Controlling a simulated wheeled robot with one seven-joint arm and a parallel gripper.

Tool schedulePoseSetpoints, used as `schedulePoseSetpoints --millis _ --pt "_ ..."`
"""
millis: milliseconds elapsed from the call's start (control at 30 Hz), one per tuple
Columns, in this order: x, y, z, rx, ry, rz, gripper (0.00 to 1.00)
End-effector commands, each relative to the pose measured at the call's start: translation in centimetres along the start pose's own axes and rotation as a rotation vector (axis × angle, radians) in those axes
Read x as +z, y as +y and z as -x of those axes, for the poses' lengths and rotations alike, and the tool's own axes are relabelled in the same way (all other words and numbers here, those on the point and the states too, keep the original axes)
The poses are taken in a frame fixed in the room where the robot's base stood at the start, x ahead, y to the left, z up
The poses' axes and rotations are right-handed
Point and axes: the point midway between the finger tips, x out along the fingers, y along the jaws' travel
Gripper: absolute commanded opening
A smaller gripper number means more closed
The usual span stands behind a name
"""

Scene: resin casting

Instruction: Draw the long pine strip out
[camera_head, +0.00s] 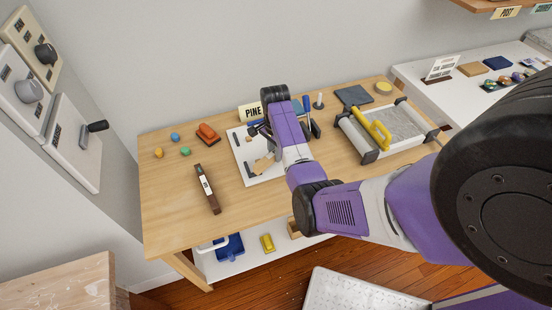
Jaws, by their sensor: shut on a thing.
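Tan wood pieces (264,163) show on the board, partly covered by my arm. I cannot tell their full lengths or which is the long pine strip. My gripper (257,132) is low over the back part of the board, just beyond these pieces. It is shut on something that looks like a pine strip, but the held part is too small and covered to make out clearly.
A brown bar with a white label (206,190) lies left of the board. An orange block (207,134) and small coloured lumps (174,137) are at the back left. A framed grey screen with a yellow handle (402,122) stands right. Bare tabletop (165,205) lies at the left.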

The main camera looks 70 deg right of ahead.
Motion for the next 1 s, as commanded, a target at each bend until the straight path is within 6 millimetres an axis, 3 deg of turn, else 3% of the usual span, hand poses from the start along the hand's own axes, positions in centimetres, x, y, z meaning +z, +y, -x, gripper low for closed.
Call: schedulePoseSetpoints --millis 633,1000 --pt "0.0 0.2 2.8 0.006 -0.001 -0.003 0.0" --pt "0.0 0.3 3.0 0.007 -0.002 -0.003 0.0"
